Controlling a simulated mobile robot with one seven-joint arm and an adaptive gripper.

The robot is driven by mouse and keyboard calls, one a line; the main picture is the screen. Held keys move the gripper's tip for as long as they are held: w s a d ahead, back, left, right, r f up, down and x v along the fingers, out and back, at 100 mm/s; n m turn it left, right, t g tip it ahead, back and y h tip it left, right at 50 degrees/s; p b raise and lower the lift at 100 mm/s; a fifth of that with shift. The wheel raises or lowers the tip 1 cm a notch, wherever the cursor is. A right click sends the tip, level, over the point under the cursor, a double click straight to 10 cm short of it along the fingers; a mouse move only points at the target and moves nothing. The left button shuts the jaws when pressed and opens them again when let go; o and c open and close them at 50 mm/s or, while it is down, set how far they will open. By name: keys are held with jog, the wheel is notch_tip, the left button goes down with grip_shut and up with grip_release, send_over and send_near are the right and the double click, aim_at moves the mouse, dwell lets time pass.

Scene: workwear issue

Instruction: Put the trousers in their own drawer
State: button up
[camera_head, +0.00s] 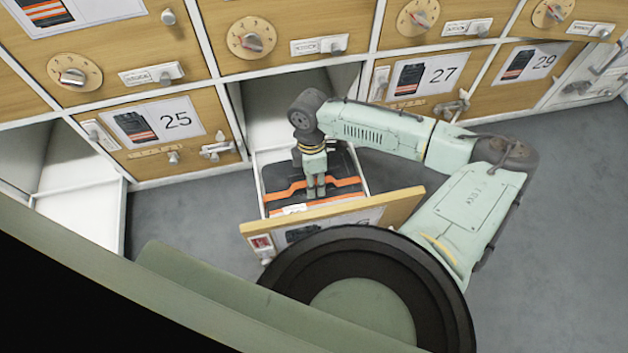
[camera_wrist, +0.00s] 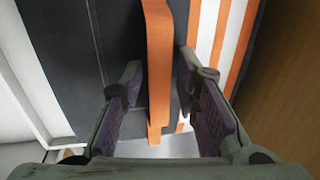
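The folded dark trousers with orange and white stripes (camera_head: 285,200) lie inside a pulled-out drawer (camera_head: 399,209) in the head view. The trousers (camera_wrist: 65,45) also fill much of the wrist view, with a raised orange band (camera_wrist: 159,65) across them. My gripper (camera_head: 316,190) points down into the drawer over the trousers. In the wrist view my gripper's fingers (camera_wrist: 158,80) are apart, one on each side of the orange band, with visible gaps. The drawer's front carries a picture card, whose number is hidden by my own body.
Shut wooden drawers with cards 25 (camera_head: 177,121), 27 (camera_head: 440,74) and 29 (camera_head: 541,61) flank the open one. Dial-fitted drawers (camera_head: 252,37) run above. An open white compartment (camera_head: 85,195) is at the left. Grey floor (camera_head: 540,190) is clear at the right.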

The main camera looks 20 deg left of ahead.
notch_tip(320, 180, up, 12)
jog(key=w+a+p, duration=0.1)
jog(key=w+p, duration=0.1)
jog(key=p, duration=0.2)
jog(key=shift+a, duration=0.15)
jog(key=shift+r+p, duration=0.1)
jog(key=shift+p, duration=0.25)
